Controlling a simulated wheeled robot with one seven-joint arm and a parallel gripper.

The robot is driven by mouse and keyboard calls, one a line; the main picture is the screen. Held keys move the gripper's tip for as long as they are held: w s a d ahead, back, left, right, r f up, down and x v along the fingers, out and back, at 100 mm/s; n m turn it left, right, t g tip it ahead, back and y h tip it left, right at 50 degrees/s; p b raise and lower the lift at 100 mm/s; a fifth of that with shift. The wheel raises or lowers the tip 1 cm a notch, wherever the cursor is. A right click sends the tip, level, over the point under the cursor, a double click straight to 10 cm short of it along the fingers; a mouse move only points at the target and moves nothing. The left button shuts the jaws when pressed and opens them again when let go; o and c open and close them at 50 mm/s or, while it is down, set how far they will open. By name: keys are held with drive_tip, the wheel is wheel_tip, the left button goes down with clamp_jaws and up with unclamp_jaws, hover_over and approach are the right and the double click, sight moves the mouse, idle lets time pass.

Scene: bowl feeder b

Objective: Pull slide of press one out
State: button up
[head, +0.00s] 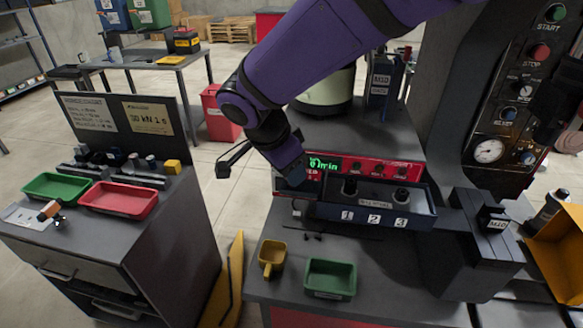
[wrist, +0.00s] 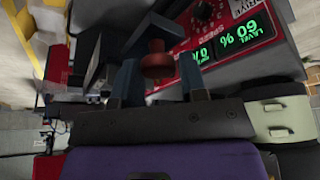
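My gripper (head: 258,174) hangs over the left end of the red control panel in the head view, above the left side of the bench. In the wrist view its two blue fingers (wrist: 160,78) stand apart with a gap between them. A red knob (wrist: 157,60) shows in that gap, beyond the fingertips; I see no contact. A dark machine with a START and STOP panel (head: 522,75) stands at the right. A dark block labelled M10 (head: 490,250) sits below it. I cannot tell for certain which part is the slide of press one.
A blue tray numbered 1, 2, 3 (head: 330,213) lies before the red panel (head: 405,170). A yellow scoop (head: 272,256) and a green bin (head: 330,280) stand on the front of the bench. A cabinet with green and red trays (head: 118,199) stands left.

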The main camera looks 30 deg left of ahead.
drive_tip(key=o, duration=0.3)
drive_tip(key=shift+s+a, duration=0.1)
drive_tip(key=shift+a, duration=0.15)
drive_tip(key=shift+o, duration=0.2)
drive_tip(key=shift+d+r, duration=0.1)
drive_tip(key=v, duration=1)
drive_tip(key=shift+r, duration=0.25)
drive_tip(key=shift+s, duration=0.25)
